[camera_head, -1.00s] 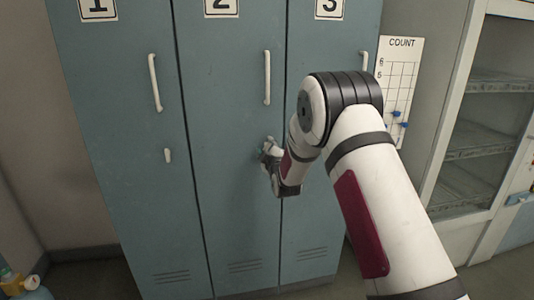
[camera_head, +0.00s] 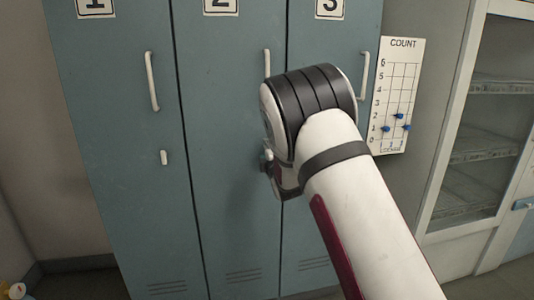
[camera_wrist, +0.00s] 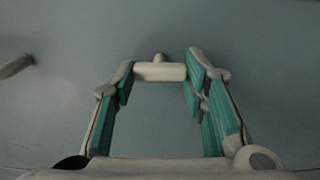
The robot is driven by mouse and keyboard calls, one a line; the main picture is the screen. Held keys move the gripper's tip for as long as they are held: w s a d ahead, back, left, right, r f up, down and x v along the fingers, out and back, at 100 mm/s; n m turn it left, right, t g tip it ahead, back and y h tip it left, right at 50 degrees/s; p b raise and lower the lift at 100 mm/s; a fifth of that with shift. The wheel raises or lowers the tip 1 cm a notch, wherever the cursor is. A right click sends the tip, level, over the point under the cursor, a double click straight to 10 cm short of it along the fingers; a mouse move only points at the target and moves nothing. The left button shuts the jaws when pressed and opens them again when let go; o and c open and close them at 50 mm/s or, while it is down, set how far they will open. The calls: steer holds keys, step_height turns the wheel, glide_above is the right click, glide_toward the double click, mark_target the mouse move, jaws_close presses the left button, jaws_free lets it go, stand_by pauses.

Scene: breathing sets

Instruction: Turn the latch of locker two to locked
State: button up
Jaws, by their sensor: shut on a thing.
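Locker two (camera_head: 225,130) is the middle blue-grey door, and it is closed. Its latch is hidden behind my arm in the head view. In the wrist view the latch (camera_wrist: 160,72) is a short off-white bar lying crosswise between my fingertips, with a small round knob at its middle. My gripper (camera_wrist: 160,75) has teal pads and is shut on the latch, one finger at each end of the bar. In the head view my gripper (camera_head: 268,160) shows only in part, low on the right side of door two.
Locker one's latch (camera_head: 164,158) is upright on the left door. Locker two's handle (camera_head: 267,62) is above my gripper. A count board (camera_head: 397,95) with blue markers and a glass-fronted cabinet (camera_head: 475,150) stand to the right.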

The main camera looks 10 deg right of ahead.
stand_by(0.3)
steer(key=o, duration=1.2)
steer(key=shift+c, duration=0.2)
steer(key=shift+s, duration=0.1)
steer(key=s, duration=1.2)
